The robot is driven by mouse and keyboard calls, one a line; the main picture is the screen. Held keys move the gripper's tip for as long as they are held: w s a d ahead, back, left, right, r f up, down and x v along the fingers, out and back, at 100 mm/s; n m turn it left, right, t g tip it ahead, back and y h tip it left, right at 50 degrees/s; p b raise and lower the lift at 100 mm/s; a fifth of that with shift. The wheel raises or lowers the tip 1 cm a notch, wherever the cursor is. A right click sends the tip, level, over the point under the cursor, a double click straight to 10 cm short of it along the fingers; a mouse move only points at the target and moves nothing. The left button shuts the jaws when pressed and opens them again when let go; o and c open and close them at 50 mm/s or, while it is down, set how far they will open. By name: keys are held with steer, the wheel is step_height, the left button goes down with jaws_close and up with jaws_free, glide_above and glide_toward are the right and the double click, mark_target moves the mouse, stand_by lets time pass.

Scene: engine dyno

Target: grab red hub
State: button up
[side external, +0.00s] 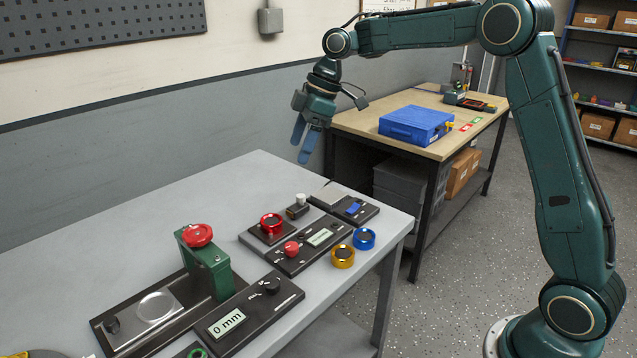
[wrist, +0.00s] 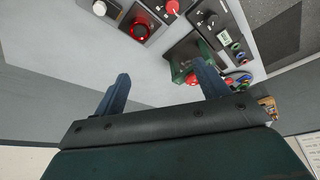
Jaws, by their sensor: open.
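The red hub (side external: 271,223) is a red ring with a dark centre, on a dark square plate on the grey table. In the wrist view the red hub (wrist: 140,31) lies beyond the fingers, up and slightly left of the gap between them. My gripper (side external: 303,147) hangs well above the table's far side with its blue fingers apart and nothing between them. In the wrist view my gripper (wrist: 164,76) shows both open fingers. The hub is clear of the gripper and not hidden.
Gold (side external: 343,256) and blue (side external: 364,238) rings lie to the right. A green press (side external: 207,265) with a red wheel stands front left.

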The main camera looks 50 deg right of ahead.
steer(key=w+d+f+n+g, duration=0.1)
steer(key=w+d+f+n, duration=0.2)
steer(key=w+f, duration=0.3)
step_height(320, 180, down, 3)
steer(key=shift+w+f+y, duration=0.1)
steer(key=shift+w+y, duration=0.15)
steer(key=shift+y, duration=0.15)
steer(key=shift+f, duration=0.1)
glide_above(273, 221)
steer(key=d, duration=0.3)
steer(key=shift+s+a+f, duration=0.1)
steer(key=shift+s+f, duration=0.1)
steer(key=shift+f, duration=1.7)
steer(key=shift+s+a+f, duration=0.1)
steer(key=shift+s+f, duration=0.1)
steer(key=shift+f, duration=1.7)
steer(key=shift+x, duration=2.65)
steer(key=shift+w, duration=0.1)
steer(key=shift+r, duration=0.1)
